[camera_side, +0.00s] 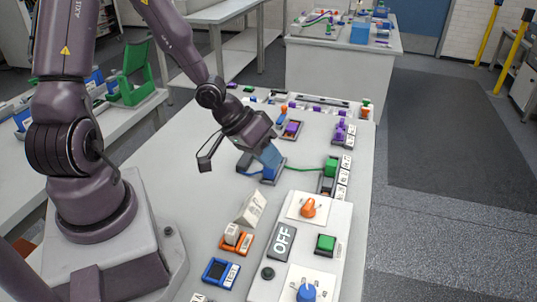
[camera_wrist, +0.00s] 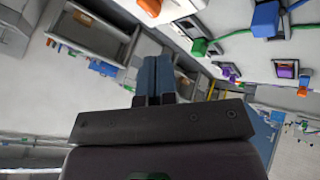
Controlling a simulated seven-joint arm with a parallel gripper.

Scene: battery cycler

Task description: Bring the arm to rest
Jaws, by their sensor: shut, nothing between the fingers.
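My gripper (camera_side: 271,158) is shut and empty. Its blue-grey fingers lie together in the wrist view (camera_wrist: 155,62), pointing away over the room. In the side view the fingers overlap a blue block (camera_side: 269,175) on the bench, hiding part of it. The wrist view shows the blue block (camera_wrist: 265,20) well to the right of the fingers, apart from them. A green cable joins it to a green block (camera_side: 331,165).
The grey workbench (camera_side: 190,205) carries a control panel with an orange knob (camera_side: 308,207), an OFF sign (camera_side: 282,241), a green button (camera_side: 325,243) and a blue knob (camera_side: 306,292). An orange holder (camera_side: 236,240) and a blue TEST holder (camera_side: 221,272) stand left of it.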

